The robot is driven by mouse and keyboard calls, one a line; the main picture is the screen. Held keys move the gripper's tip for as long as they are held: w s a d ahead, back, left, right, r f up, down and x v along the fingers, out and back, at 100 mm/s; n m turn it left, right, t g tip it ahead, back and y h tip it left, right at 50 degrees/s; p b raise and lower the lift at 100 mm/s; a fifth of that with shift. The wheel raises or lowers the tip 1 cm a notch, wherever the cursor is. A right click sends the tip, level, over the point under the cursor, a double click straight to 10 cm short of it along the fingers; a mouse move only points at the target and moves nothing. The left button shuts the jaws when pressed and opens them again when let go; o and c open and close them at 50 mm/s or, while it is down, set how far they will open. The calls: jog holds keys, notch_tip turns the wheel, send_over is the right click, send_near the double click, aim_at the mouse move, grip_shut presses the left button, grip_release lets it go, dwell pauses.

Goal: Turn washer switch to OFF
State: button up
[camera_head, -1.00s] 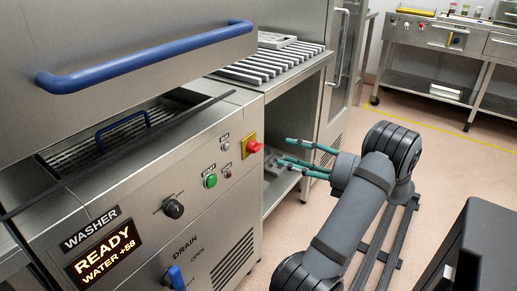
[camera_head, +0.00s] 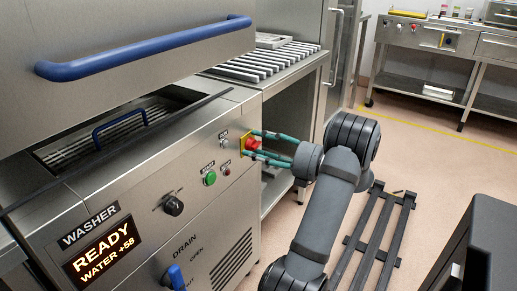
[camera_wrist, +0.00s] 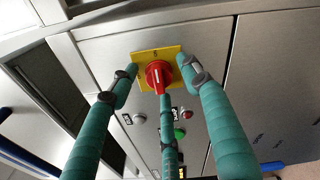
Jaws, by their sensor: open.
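The washer switch is a red rotary knob (camera_head: 252,143) on a yellow plate at the right end of the washer's front panel. It also shows in the wrist view (camera_wrist: 157,76), where its pointer end is toward the bottom of the picture; the plate's markings are too small to read. My gripper (camera_head: 254,144) is open, its green fingers spread around the knob at the plate. In the wrist view my gripper (camera_wrist: 157,78) has two fingers on either side of the knob and a third below it. I cannot tell whether any finger touches the knob.
A green start button (camera_head: 209,178) and a small red button (camera_head: 227,170) sit left of the switch. A black knob (camera_head: 173,205), a lit READY display (camera_head: 102,254) and a blue drain handle (camera_head: 176,277) are further left. A blue hood handle (camera_head: 145,50) juts out above.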

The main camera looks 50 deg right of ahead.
jog(key=c, duration=1.1)
jog(key=shift+c, duration=0.2)
